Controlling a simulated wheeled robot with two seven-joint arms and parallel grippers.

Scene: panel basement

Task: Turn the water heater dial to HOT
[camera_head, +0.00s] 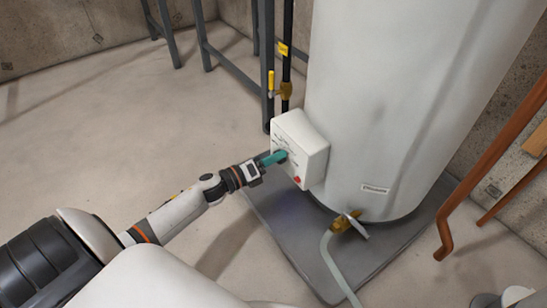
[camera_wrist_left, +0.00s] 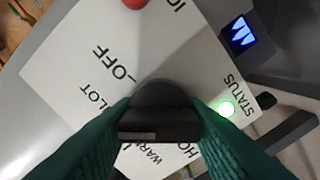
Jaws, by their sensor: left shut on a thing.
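The white water heater (camera_head: 385,100) stands upright, with a white control box (camera_head: 314,148) on its lower left side. My left gripper (camera_head: 281,156) reaches the box's front face, its teal fingers at the dial. In the left wrist view the fingers are shut on the black dial (camera_wrist_left: 160,98), one on each side. The labels OFF (camera_wrist_left: 117,65), PILOT, WARM (camera_wrist_left: 152,153) and HO… surround it; the fingers partly cover several. I cannot tell which label the dial points to. My right gripper is not in view.
A red button (camera_head: 297,180) sits low on the box. A green status light (camera_wrist_left: 227,109) and a blue flame display (camera_wrist_left: 240,36) are lit. A brass drain valve with a hose (camera_head: 328,250) is below. A copper pipe (camera_head: 490,160) stands right. The floor at left is clear.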

